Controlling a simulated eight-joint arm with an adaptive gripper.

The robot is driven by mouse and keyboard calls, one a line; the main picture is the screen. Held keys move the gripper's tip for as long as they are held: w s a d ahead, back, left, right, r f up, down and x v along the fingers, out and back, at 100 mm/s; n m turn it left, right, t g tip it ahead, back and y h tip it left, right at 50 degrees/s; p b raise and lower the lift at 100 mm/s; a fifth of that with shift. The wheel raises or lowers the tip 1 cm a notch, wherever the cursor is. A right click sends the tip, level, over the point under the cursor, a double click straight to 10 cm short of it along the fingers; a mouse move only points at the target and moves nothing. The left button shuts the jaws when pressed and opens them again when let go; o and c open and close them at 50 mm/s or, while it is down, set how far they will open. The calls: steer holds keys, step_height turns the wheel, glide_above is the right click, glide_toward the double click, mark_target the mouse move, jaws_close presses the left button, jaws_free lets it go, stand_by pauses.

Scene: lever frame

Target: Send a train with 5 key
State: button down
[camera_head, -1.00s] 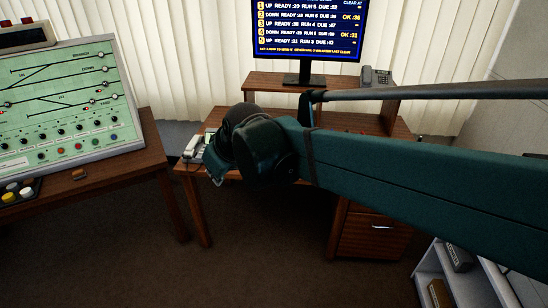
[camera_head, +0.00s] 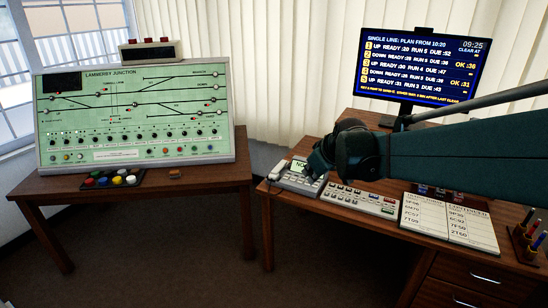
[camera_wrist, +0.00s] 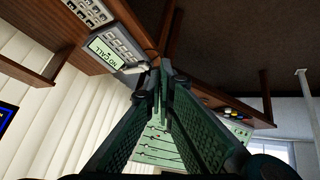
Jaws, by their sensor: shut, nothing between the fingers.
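The monitor (camera_head: 420,68) at the back right lists numbered trains; row 5 reads UP READY :31 RUN 3 DUE :43. A grey desk console (camera_head: 359,200) has rows of small keys; I cannot read which is 5. The desk phone (camera_head: 298,178), with a NO CALL display, is left of it; it also shows in the wrist view (camera_wrist: 112,45). My gripper (camera_head: 316,164) is over the phone's right part in the head view. In the wrist view its fingers (camera_wrist: 163,72) meet at the tips, shut and empty. I cannot tell its height above the phone.
A green track panel (camera_head: 135,115) stands on the left table, with a tray of coloured buttons (camera_head: 113,178) before it. A train-list board (camera_head: 450,220) lies right of the console. A pen holder (camera_head: 526,240) stands at the desk's right. A gap separates the tables.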

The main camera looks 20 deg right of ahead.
steer(key=w+d+f+n, duration=0.1)
steer(key=w+d+f, duration=0.2)
steer(key=w+d, duration=0.4)
steer(key=w+d+f+n, duration=0.1)
steer(key=w+d+f, duration=0.4)
steer(key=d, duration=0.4)
steer(key=n+t, duration=0.2)
glide_above(357, 197)
steer(key=a, duration=0.1)
step_height(357, 197, down, 12)
steer(key=shift+w+h, duration=0.3)
steer(key=shift+a+f, duration=0.1)
steer(key=shift+f, duration=0.15)
steer(key=shift+f+b, duration=2)
steer(key=shift+f, duration=2.25)
